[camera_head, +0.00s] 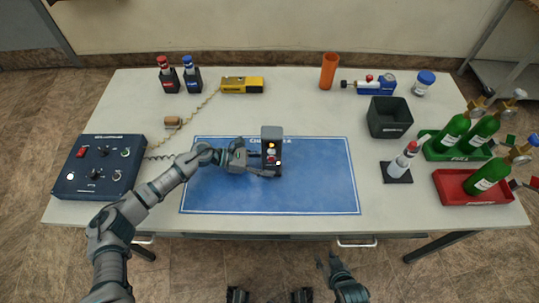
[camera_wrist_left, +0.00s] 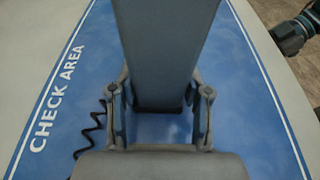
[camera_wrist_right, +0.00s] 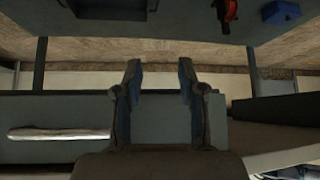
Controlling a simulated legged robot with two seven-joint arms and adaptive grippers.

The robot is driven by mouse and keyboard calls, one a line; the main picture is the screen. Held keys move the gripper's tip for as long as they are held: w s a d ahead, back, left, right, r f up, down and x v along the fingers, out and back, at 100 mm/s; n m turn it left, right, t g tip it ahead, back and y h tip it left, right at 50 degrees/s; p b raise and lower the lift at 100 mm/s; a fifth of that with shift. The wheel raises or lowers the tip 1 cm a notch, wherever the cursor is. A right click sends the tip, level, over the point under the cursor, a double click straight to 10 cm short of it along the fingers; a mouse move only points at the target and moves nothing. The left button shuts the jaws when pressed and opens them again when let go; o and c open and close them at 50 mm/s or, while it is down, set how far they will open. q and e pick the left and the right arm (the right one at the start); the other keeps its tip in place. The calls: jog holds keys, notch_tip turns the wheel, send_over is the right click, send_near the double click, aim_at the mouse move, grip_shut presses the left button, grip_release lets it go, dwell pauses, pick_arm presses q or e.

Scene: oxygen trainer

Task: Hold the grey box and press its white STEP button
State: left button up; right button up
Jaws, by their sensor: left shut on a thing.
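The grey box (camera_head: 271,133) stands upright over the blue check-area mat (camera_head: 320,190) in the head view. Its face carries small orange, red and white spots; I cannot tell for certain which is the STEP button. My left gripper (camera_head: 262,158) comes in from the left and is shut on the box. In the left wrist view the box (camera_wrist_left: 165,45) fills the space between the fingers (camera_wrist_left: 160,105). My right gripper (camera_head: 328,263) is off the table's front edge, away from the box. Its fingers stand apart with nothing between them in the right wrist view (camera_wrist_right: 160,85).
A dark blue control box (camera_head: 100,165) with a coiled cable stands at the left. A yellow device (camera_head: 242,85) lies at the back. A dark bin (camera_head: 389,117), a bottle on a black pad (camera_head: 397,179) and green cylinders (camera_head: 450,133) stand at the right. The mat's right half is clear.

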jog(key=shift+a, duration=0.15)
jog(key=shift+d, duration=0.4)
jog(key=shift+c, duration=0.2)
grip_shut()
jog(key=shift+a, duration=0.15)
jog(key=shift+a, duration=0.1)
dwell(0.6)
